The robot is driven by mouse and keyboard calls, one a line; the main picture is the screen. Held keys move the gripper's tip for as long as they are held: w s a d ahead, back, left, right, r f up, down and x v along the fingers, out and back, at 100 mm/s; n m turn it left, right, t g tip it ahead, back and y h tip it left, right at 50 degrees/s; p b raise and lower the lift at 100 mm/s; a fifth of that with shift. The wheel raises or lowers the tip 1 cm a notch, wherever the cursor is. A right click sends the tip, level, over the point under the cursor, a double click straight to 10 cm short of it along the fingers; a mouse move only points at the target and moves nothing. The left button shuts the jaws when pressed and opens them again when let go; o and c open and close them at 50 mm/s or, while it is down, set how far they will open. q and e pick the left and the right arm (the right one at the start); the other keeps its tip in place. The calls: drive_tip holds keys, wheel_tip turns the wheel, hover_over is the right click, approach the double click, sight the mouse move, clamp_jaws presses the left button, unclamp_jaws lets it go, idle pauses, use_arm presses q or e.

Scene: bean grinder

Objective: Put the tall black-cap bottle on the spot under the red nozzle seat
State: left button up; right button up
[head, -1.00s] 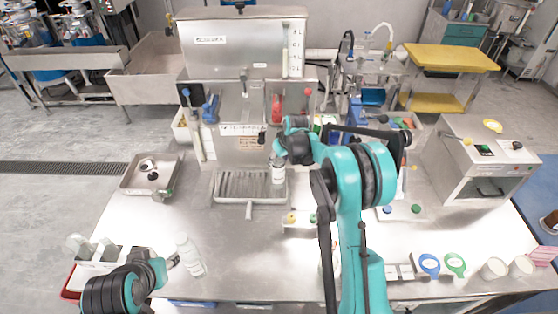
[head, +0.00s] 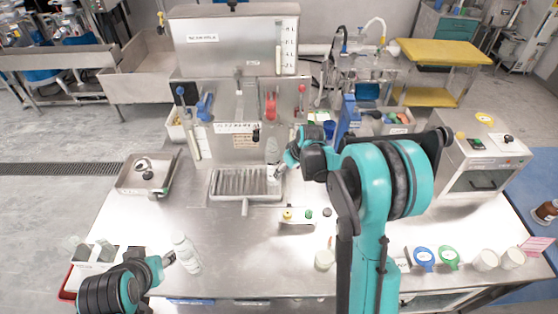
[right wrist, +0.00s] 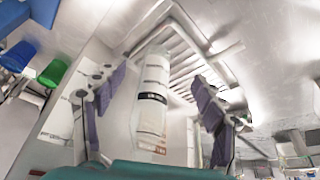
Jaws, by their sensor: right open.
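The red nozzle seat (head: 270,107) is on the front right of the steel machine. A tall pale bottle (head: 272,150) stands upright below it, by the right end of the slatted drip tray (head: 225,198). I cannot make out its cap. My right gripper (head: 278,171) is low beside this bottle. In the right wrist view, the labelled white bottle (right wrist: 152,95) lies between the two spread fingers, with a gap at each side. My left gripper (head: 168,259) is at the front left, beside another white bottle (head: 186,254); its fingers are too small to read.
A steel tray (head: 146,172) lies left of the machine. A small block with coloured knobs (head: 298,215) and a white jar (head: 324,260) stand in front. A white box-shaped device (head: 482,160) is at the right. The centre-left table is clear.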

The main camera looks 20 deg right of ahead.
drive_tip(key=s+a+r+m+t, duration=0.1)
drive_tip(key=s+a+r+m, duration=0.15)
drive_tip(key=s+r, duration=0.9)
drive_tip(key=s+a+m+t+h, duration=0.1)
drive_tip(key=s+a, duration=0.2)
drive_tip(key=s, duration=1.3)
drive_tip(key=shift+s+r+t, duration=0.15)
drive_tip(key=shift+r+t, duration=0.25)
drive_tip(key=shift+r, duration=0.05)
wheel_tip(320, 180, down, 12)
drive_tip(key=b, duration=1.1)
drive_tip(key=shift+r+b, duration=0.15)
drive_tip(key=shift+b, duration=0.2)
